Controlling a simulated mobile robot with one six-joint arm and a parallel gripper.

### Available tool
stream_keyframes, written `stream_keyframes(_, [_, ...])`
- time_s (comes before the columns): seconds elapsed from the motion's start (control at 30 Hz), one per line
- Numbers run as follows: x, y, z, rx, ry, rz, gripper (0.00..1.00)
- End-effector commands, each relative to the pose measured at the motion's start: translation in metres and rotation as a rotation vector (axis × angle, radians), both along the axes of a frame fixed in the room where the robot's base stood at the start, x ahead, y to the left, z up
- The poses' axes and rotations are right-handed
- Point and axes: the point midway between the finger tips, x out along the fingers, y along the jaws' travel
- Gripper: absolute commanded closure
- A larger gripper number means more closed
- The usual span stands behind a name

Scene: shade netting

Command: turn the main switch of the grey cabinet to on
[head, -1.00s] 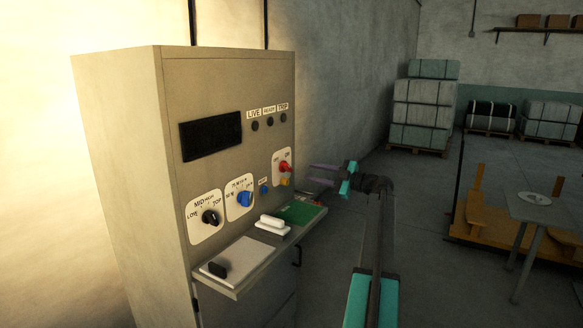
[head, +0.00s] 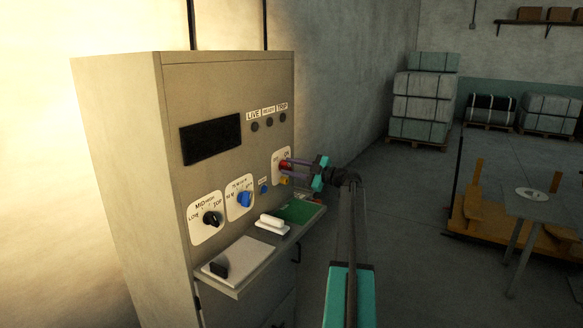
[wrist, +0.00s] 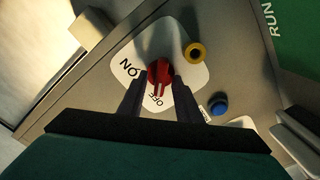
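The grey cabinet (head: 120,150) stands at the left in the head view. Its main switch is a red knob (wrist: 160,70) on a white plate (wrist: 190,45) marked ON and OFF. In the wrist view the knob's red pointer lies toward the OFF mark. My gripper (wrist: 159,80) is open, with one dark finger on each side of the red knob. I cannot tell whether either finger touches it. In the head view my gripper (head: 288,164) reaches the cabinet front from the right, partly covering the red knob (head: 284,166).
A yellow ring-shaped part (wrist: 195,53) sits beside the red knob, and a blue button (wrist: 218,108) is close by. Below, a shelf (head: 238,290) juts out with a white handle (head: 272,223) and a green panel (head: 299,211). Black and blue selector knobs are to the left.

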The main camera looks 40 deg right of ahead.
Motion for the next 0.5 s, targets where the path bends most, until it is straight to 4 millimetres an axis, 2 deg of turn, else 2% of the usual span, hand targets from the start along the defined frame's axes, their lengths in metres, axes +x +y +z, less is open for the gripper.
stream_keyframes(0.17, [0.0001,0.0003,-0.0003,0.000,0.001,0.001,0.70])
stream_keyframes(0.33, [0.0003,0.0007,-0.0002,0.000,0.000,0.001,0.99])
stream_keyframes(0.4, [0.0004,0.0008,-0.0001,0.000,0.000,0.001,1.00])
stream_keyframes(0.43, [0.0033,-0.0068,0.0001,0.000,0.000,0.003,1.00])
stream_keyframes(0.5, [0.0007,-0.0023,0.0000,0.000,-0.001,0.001,1.00])
